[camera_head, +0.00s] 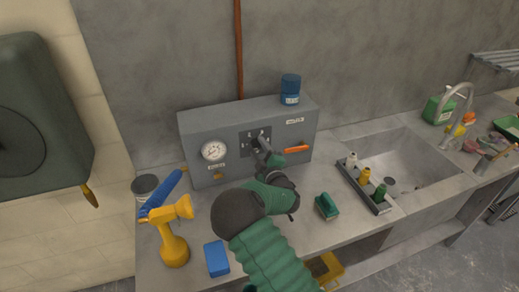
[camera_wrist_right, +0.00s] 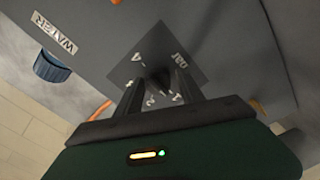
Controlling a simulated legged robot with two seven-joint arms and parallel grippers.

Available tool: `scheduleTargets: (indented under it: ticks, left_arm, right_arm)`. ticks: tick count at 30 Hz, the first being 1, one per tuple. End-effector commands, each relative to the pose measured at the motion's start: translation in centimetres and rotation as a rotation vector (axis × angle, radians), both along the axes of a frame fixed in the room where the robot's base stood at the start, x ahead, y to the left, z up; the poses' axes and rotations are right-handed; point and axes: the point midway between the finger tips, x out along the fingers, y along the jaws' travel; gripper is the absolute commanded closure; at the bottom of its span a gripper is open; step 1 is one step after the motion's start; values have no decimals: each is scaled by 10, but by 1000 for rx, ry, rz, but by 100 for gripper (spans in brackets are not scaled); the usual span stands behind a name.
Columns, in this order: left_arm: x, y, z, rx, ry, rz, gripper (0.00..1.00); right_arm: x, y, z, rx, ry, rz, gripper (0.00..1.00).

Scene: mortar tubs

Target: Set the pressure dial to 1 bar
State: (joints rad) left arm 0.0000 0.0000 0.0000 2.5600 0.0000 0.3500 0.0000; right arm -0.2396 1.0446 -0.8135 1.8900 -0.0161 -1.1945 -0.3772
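The pressure dial is a dark square plate (camera_head: 246,139) with pale marks, on the front of a grey box (camera_head: 195,124). In the right wrist view the plate (camera_wrist_right: 150,60) shows numerals, "bar" and a dark knob (camera_wrist_right: 156,79) at its middle. My right gripper (camera_head: 261,147) is at the dial. In the wrist view its two fingers (camera_wrist_right: 160,88) are apart, one on each side of the knob, and a gap seems to show; contact is unclear. The knob's pointer setting cannot be read. My left gripper is not in view.
A white gauge (camera_head: 214,151) is left of the dial, an orange lever (camera_head: 297,150) right. A blue jar (camera_head: 290,88) stands on top. A yellow spray bottle (camera_head: 173,240), blue sponge (camera_head: 216,259), green brush (camera_head: 327,206) and bottle tray (camera_head: 361,188) are on the counter beside the sink (camera_head: 410,160).

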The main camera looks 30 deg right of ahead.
Motion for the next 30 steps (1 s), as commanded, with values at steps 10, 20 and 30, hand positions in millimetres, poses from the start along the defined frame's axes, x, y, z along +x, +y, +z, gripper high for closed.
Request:
scheduleTargets:
  ticks: [10, 20, 30]
  left_arm:
    - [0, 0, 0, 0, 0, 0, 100]
    - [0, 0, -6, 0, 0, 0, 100]
    - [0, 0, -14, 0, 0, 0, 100]
  right_arm:
    - [-1, -1, 2, 0, -4, -2, 41]
    - [-51, 11, 0, 3, -2, -4, 41]
    - [-141, 33, -1, 2, -2, -4, 41]
